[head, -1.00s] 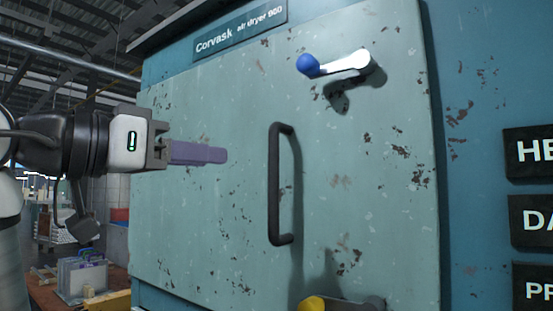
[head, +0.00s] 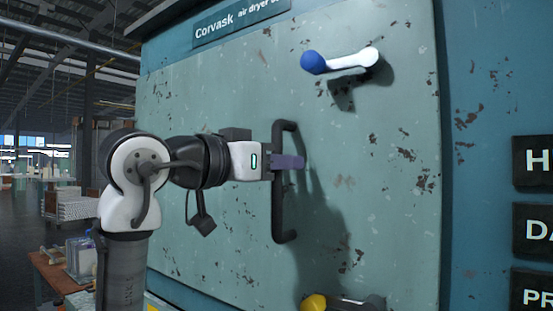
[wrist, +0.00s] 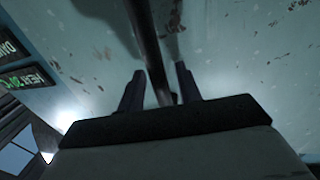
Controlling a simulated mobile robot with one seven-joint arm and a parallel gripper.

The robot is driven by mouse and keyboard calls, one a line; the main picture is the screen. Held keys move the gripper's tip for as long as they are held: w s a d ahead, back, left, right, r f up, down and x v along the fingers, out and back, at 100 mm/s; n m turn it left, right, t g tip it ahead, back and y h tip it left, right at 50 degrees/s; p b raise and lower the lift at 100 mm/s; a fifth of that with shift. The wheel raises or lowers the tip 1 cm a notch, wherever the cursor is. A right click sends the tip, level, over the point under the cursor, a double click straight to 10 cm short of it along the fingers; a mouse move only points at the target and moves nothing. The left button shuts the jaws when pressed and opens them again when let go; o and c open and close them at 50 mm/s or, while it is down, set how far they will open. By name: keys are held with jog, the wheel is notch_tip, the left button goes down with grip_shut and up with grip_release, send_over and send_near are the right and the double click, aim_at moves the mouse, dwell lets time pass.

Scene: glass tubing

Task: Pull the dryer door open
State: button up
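The dryer door (head: 220,110) is a worn pale green panel that looks closed in its blue cabinet. Its dark vertical bar handle (head: 278,222) stands off the door near the middle of the head view. My gripper (head: 290,162) is at the upper-middle part of the handle, its purple fingers reaching past the bar. In the wrist view the handle (wrist: 148,40) runs between the two fingers of my gripper (wrist: 158,75). They are apart, with gaps beside the bar, so the gripper looks open around it. The handle's middle is partly hidden by the gripper.
A lever with a blue knob (head: 313,62) sits high on the door, and one with a yellow knob (head: 314,303) sits low. Dark label plates (head: 533,228) are on the cabinet at right. A wooden table (head: 55,272) with items stands at lower left.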

grip_shut()
jog(key=shift+s+a, duration=0.1)
jog(key=shift+s, duration=0.05)
